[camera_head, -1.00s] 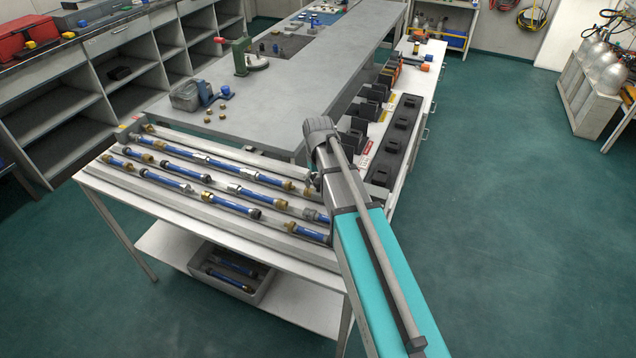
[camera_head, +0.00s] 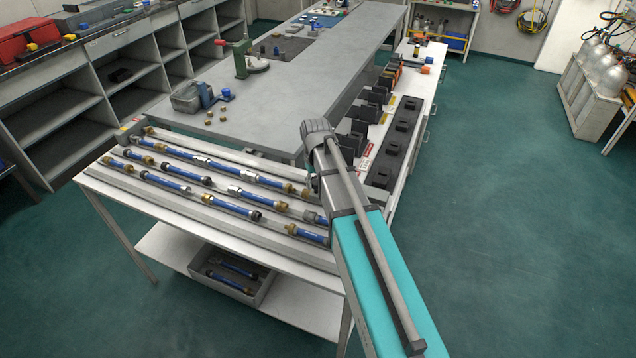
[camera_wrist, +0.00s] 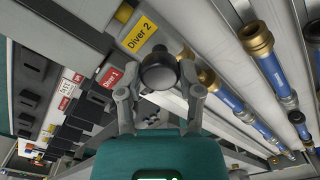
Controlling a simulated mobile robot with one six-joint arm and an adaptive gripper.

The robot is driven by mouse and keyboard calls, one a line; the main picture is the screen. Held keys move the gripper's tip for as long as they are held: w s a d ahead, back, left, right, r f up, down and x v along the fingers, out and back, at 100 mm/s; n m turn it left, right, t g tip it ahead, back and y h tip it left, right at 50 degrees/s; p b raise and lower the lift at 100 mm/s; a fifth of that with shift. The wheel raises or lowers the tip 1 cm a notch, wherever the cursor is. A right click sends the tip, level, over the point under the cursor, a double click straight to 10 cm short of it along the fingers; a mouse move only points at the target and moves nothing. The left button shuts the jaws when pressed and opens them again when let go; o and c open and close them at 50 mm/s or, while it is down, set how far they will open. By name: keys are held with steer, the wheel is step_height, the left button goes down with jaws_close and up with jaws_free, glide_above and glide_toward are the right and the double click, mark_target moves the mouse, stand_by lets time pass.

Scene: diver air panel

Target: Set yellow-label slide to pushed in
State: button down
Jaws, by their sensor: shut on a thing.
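The yellow label (camera_wrist: 140,34), reading "Diver 2", is in the upper middle of the wrist view. Just below it is a dark round slide knob (camera_wrist: 158,70). My gripper (camera_wrist: 157,82) has one finger on each side of this knob and is shut on it. How far the slide stands out is hard to tell, as its shaft is hidden behind the knob. In the head view my gripper (camera_head: 313,186) is at the right end of the hose rack, partly hidden by my arm, and the knob cannot be made out.
Blue hoses with brass ends (camera_head: 232,206) lie in rows on the rack left of my arm. Red labels (camera_wrist: 111,77), one reading "Diver 1", and black blocks (camera_wrist: 36,102) are left in the wrist view. A grey bench (camera_head: 290,85) stands behind; the floor at right is clear.

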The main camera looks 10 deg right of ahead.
steer(key=w+a, duration=0.1)
steer(key=a, duration=0.1)
steer(key=w+a, duration=0.1)
steer(key=shift+w+a, duration=0.4)
steer(key=shift+c, duration=1.3)
jaws_free()
steer(key=shift+s+d, duration=0.1)
steer(key=shift+d, duration=0.05)
